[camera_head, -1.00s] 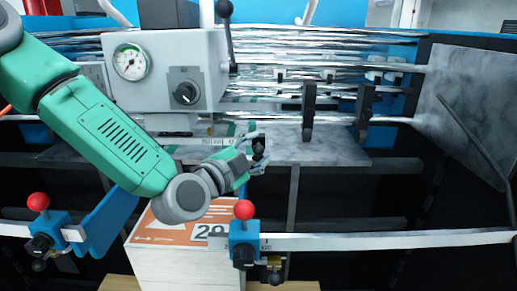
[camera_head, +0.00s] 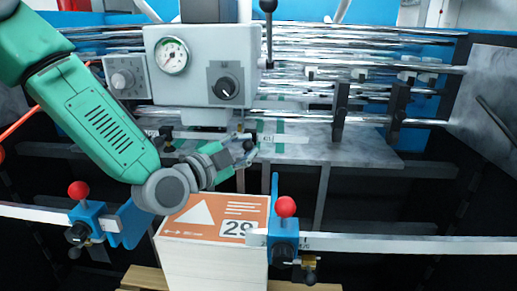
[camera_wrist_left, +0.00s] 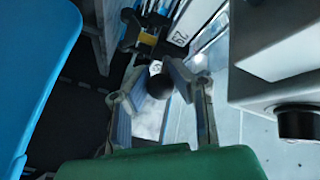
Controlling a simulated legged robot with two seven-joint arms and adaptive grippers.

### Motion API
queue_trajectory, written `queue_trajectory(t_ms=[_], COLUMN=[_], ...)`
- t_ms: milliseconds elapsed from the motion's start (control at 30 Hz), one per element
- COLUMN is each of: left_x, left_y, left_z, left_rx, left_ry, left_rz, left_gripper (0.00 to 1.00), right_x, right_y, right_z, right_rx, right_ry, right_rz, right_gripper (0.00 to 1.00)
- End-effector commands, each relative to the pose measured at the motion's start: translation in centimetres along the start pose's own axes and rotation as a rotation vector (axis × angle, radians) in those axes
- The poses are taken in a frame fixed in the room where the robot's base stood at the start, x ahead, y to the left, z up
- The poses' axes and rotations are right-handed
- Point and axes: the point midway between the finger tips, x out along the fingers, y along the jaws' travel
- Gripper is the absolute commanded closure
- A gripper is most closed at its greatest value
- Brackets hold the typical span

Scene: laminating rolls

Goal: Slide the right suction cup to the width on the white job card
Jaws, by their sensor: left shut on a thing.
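The white job card (camera_head: 238,228) shows 29 on the orange top of the paper stack. A pale crossbar (camera_head: 205,135) runs below the grey control box. A black suction cup fitting (camera_head: 168,142) sits near its left end. My left gripper (camera_head: 247,151) is at the right suction cup, a small black fitting on the bar, mostly hidden by the fingers. In the left wrist view the fingers (camera_wrist_left: 160,90) are shut on its dark round knob (camera_wrist_left: 160,86). Above it is a white plate (camera_wrist_left: 180,37) with a figure like 25, hard to read. My right gripper is out of view.
The control box (camera_head: 200,75) with gauge and dials stands behind my left gripper. Two blue clamps with red knobs, left (camera_head: 86,220) and right (camera_head: 285,235), flank the paper stack (camera_head: 212,262). Chrome rollers (camera_head: 300,88) lie behind; a grey plate (camera_head: 350,150) lies to the right.

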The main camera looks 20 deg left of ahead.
Motion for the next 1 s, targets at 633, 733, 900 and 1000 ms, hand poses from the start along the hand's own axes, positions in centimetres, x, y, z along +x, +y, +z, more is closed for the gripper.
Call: queue_trajectory(t_ms=[633, 733, 900, 1000], left_x=[0.1, -0.5, -3.1, -4.7], left_y=[-0.3, -0.3, 0.0, 0.2], left_z=[0.3, 0.4, -0.3, -0.8], left_rx=[-0.003, -0.004, 0.002, 0.006], left_ry=[0.001, 0.000, 0.001, 0.002], left_rz=[-0.006, -0.005, -0.003, -0.003], left_gripper=[0.57, 0.57, 0.57, 0.57], right_x=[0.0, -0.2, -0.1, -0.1], right_y=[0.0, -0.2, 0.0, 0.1], right_z=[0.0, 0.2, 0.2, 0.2], right_rx=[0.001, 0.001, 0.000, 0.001], right_ry=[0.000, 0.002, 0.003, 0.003], right_rz=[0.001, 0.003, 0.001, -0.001], right_gripper=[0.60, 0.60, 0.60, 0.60])
